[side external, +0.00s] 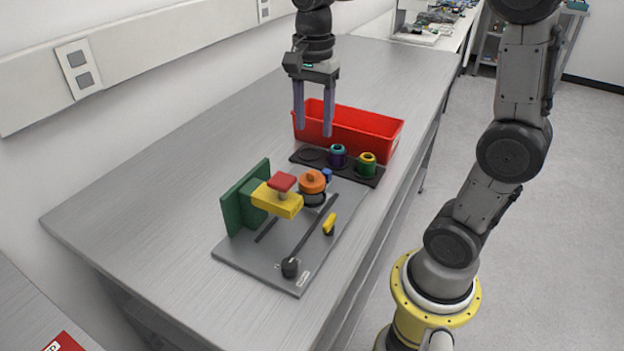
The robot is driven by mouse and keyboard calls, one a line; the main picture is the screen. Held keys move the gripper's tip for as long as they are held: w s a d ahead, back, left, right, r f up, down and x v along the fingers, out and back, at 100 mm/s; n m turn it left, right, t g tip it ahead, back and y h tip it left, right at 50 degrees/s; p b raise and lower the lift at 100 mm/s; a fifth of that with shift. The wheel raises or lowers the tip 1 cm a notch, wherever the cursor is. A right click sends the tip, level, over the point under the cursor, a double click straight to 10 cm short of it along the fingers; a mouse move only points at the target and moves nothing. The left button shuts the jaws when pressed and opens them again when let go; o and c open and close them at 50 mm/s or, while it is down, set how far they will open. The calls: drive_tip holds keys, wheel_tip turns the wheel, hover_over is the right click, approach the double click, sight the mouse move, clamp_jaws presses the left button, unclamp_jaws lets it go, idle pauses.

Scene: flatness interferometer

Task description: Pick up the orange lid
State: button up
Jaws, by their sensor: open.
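The orange lid (312,181) has a small knob on top and sits on a dark round base (313,199) on the grey plate. A yellow block with a red cap stands close on its left, and a small blue part (326,174) is just behind it. My gripper (313,130) is open and empty, its two purple-grey fingers pointing down. It hangs above and behind the lid, in front of the red bin in the picture, and is apart from the lid.
The red bin (370,122) stands behind a black holder (367,177) with a purple-teal jar (338,157) and a green-yellow jar (367,165). The grey plate (265,262) also carries a green bracket (233,208), the yellow block (284,204), the red cap (282,182) and a dark lever (314,224).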

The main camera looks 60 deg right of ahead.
sight(312, 172)
drive_tip(key=f, duration=1)
drive_tip(key=shift+a+f, duration=0.25)
drive_tip(key=shift+f, duration=0.15)
clamp_jaws()
